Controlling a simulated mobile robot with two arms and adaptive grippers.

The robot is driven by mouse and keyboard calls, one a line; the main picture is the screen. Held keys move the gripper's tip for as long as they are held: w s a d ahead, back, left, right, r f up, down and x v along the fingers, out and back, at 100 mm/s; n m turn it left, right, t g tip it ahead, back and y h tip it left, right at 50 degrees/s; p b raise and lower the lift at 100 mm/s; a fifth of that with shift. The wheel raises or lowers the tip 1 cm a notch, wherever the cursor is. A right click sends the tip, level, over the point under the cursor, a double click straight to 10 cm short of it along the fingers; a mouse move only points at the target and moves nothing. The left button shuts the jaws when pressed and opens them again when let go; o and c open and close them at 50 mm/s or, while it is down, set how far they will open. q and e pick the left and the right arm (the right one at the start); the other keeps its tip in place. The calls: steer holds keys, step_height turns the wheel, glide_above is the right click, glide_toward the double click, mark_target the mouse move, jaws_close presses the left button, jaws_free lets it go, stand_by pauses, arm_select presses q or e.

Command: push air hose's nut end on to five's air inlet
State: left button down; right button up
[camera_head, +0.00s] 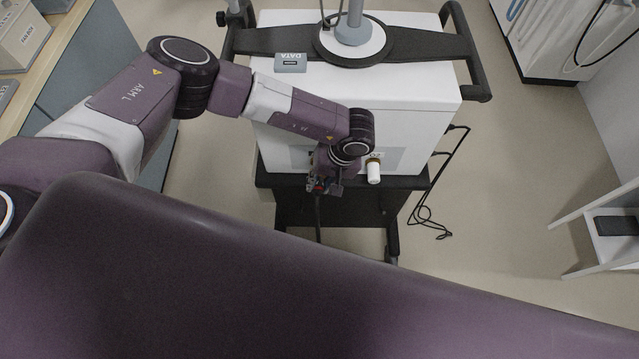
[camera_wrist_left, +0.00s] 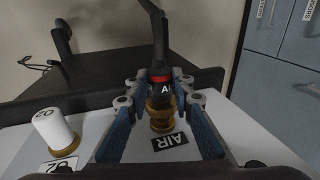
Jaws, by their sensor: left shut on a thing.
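In the left wrist view my left gripper (camera_wrist_left: 160,92) is shut around the end of the air hose (camera_wrist_left: 159,40). The hose end is dark, with a red band and a white letter A, and a brass nut (camera_wrist_left: 159,103) below. The nut stands over the brass air inlet (camera_wrist_left: 162,125), beside the AIR label (camera_wrist_left: 170,142). They look in line, but I cannot tell whether the nut is seated or just touching. In the head view my left gripper (camera_head: 323,184) is at the ventilator's (camera_head: 415,118) near face; the inlet is hidden there.
A white-capped O2 fitting (camera_wrist_left: 55,128) stands close beside the air inlet; it also shows in the head view (camera_head: 374,172). A black cable (camera_head: 432,212) hangs at the cart's right. A counter (camera_head: 48,48) is at left, a white shelf (camera_head: 600,235) at right.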

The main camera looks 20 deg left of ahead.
arm_select(q)
steer(key=shift+b, duration=0.3)
steer(key=shift+w, duration=0.3)
stand_by(0.7)
steer(key=shift+w+a+b, duration=0.35)
steer(key=shift+w+b, duration=0.5)
steer(key=shift+b, duration=0.05)
steer(key=shift+w+r, duration=0.15)
steer(key=shift+w, duration=0.15)
stand_by(0.8)
steer(key=c, duration=1.6)
jaws_free()
steer(key=shift+s, duration=0.1)
